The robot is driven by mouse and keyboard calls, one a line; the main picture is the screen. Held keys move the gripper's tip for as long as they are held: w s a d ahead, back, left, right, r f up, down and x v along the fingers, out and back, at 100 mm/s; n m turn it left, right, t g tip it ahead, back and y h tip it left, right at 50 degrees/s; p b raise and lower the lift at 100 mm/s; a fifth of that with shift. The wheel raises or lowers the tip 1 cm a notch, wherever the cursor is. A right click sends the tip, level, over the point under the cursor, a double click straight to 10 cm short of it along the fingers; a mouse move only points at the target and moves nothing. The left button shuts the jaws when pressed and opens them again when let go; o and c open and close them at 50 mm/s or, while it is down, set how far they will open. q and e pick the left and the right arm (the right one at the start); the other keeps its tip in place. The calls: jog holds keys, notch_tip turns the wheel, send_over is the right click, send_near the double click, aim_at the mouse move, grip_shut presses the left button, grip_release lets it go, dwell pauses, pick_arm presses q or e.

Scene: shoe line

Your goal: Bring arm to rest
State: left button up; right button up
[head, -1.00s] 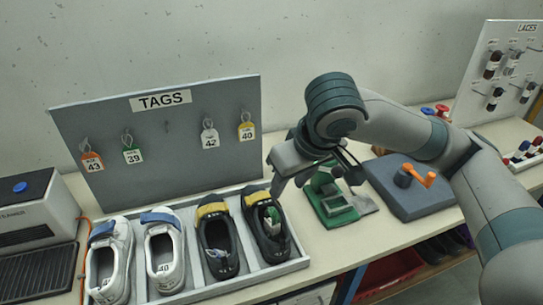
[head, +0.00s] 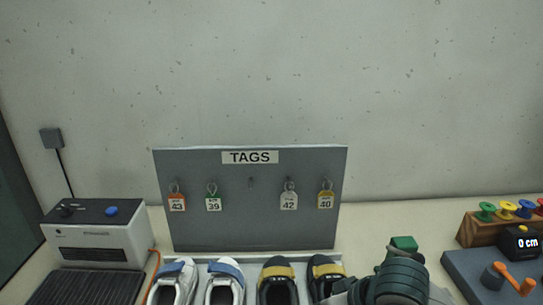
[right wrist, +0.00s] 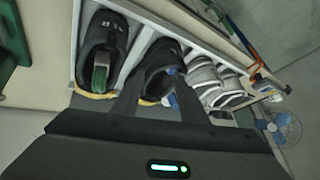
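My right arm enters the head view at the bottom right, beside the black shoes; its fingers are hidden there. In the right wrist view my right gripper (right wrist: 160,84) has its two fingers apart, with nothing seen held between them. A black shoe (right wrist: 108,32) with a green piece (right wrist: 100,75) in its opening lies beyond the fingers. A second black shoe (right wrist: 164,60) is partly behind them; I cannot tell if they touch it. My left gripper is in neither view.
White shoes (head: 172,286) with blue straps share the tray. Behind stands the TAGS board (head: 250,228) with several hanging tags. A grey-white machine (head: 95,238) is at left. A spool rack (head: 492,230) and a block with an orange crank (head: 514,280) are at right.

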jog(key=s+d+f+m, duration=0.25)
jog(key=s+f, duration=0.55)
jog(key=f, duration=0.6)
jog(key=s+d+f+g+h, duration=0.1)
jog(key=s+d+f+h, duration=0.1)
jog(key=s+d+f, duration=0.4)
jog(key=s+d+f+h, duration=0.2)
jog(key=s+d+f, duration=0.15)
jog(key=s, duration=0.55)
notch_tip(320, 180, down, 29)
jog(key=g+b, duration=0.1)
jog(key=s+d+f, duration=0.2)
jog(key=s+f, duration=0.7)
jog(key=s+d+f+g+b, duration=0.1)
jog(key=s+d+f, duration=0.1)
jog(key=s+f, duration=0.7)
jog(key=shift+s+f+g+h, duration=0.2)
jog(key=shift+s+g+h, duration=0.1)
jog(key=shift+s, duration=0.05)
jog(key=shift+a, duration=0.1)
